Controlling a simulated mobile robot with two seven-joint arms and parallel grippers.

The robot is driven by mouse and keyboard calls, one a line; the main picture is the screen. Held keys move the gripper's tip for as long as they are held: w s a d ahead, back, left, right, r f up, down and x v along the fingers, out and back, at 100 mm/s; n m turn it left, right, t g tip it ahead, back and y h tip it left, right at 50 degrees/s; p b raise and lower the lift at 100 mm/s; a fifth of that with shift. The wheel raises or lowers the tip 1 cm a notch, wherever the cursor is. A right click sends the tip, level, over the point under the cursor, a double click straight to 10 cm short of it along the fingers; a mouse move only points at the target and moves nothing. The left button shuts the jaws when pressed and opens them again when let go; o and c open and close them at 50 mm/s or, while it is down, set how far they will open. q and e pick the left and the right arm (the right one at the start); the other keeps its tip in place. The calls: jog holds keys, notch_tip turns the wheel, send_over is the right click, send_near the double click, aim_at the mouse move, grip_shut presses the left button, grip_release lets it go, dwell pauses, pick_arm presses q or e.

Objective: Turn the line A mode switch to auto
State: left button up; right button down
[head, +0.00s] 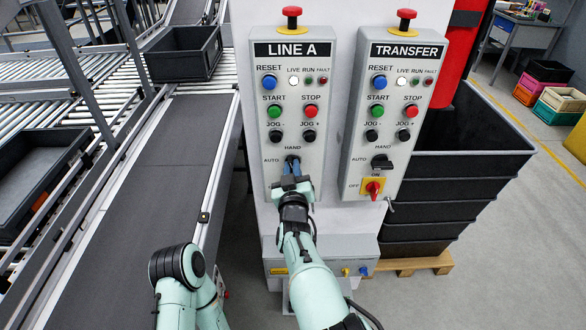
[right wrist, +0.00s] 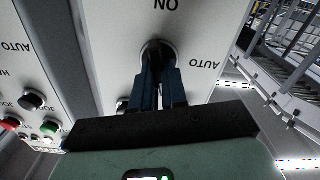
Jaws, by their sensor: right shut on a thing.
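The LINE A panel (head: 266,130) is a grey box with a black title plate. Its mode switch (head: 292,160) is a dark round knob low on the panel, with HAND printed above it and AUTO at its left. My right gripper (head: 290,184) is shut on this switch from below and in front. In the right wrist view, upside down, the two dark blue fingers (right wrist: 160,85) close around the knob (right wrist: 157,50). The fingers hide most of its handle, so I cannot tell which mark it points to. My left gripper is out of view.
The TRANSFER panel (head: 359,140) stands just right, with its own black mode switch (head: 381,162) and a red-yellow switch (head: 373,188). A conveyor (head: 140,170) with dark trays runs along the left. Stacked black crates (head: 460,175) stand on a pallet at the right.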

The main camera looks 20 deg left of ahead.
jog(key=n, duration=0.7)
jog(key=shift+a+r+n+p, duration=0.15)
jog(key=shift+a+n+p, duration=0.05)
jog(key=shift+n+p, duration=0.1)
jog(key=shift+n+b, duration=0.55)
jog(key=shift+n, duration=2.85)
jog(key=c, duration=1.2)
grip_release()
jog(key=shift+o, duration=0.2)
jog(key=shift+f, duration=0.3)
